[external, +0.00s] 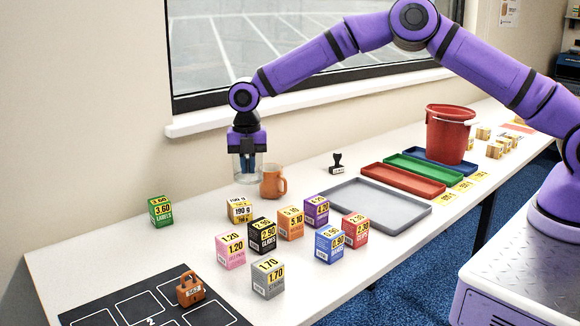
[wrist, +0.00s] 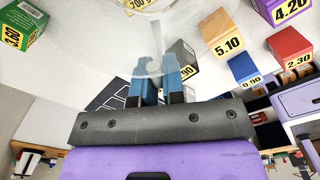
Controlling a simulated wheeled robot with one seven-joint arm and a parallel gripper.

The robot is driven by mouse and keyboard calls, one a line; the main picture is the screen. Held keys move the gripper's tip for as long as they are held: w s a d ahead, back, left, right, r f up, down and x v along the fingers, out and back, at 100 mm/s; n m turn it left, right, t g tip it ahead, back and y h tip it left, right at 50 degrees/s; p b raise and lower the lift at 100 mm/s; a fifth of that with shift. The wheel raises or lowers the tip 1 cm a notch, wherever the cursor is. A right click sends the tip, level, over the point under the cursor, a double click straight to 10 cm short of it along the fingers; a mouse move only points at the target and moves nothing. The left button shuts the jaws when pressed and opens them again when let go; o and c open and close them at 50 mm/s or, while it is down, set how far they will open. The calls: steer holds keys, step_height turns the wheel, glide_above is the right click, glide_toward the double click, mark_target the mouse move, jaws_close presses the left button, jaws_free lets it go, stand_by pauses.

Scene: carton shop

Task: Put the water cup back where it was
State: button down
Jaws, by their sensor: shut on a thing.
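The water cup (external: 240,174) is a clear, see-through cup, upright below my gripper at the back of the table, just left of an orange mug. My gripper (external: 248,165) points straight down with its blue fingers shut on the cup's wall. In the wrist view the cup (wrist: 105,45) shows as a large pale transparent shape at the top, with its wall between the fingertips (wrist: 158,75). I cannot tell whether its base touches the table or hangs slightly above it. Any water in it cannot be made out.
The orange mug (external: 270,182) stands very close on the right. A yellow-white box (external: 239,211) and several price-marked cartons (external: 262,236) stand in front. A green carton (external: 160,211) is at left, a padlock (external: 190,290) on the black mat (external: 100,295). A grey tray (external: 420,212) and red bucket (external: 445,135) are right.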

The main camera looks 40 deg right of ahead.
steer(key=s+d+r+m, duration=0.1)
steer(key=s+d+m, duration=0.4)
steer(key=s+d, duration=0.95)
steer(key=s+d+r+m, duration=0.2)
steer(key=s+d+m, duration=0.4)
steer(key=s+d, duration=0.8)
steer(key=shift+s+a+f, duration=1.1)
steer(key=shift+a+f, duration=0.3)
steer(key=shift+f, duration=2.25)
steer(key=w, duration=0.5)
steer(key=w+a+f, duration=0.1)
steer(key=w, duration=0.4)
steer(key=w+a, duration=0.1)
steer(key=w, duration=0.4)
steer(key=shift+a+f, duration=0.25)
steer(key=shift+f, duration=0.05)
steer(key=shift+w+f, duration=0.15)
steer(key=shift+f, duration=0.75)
steer(key=shift+w+f, duration=0.1)
steer(key=shift+f, duration=0.75)
steer(key=shift+f, duration=0.1)
steer(key=c, duration=1.2)
jaws_free()
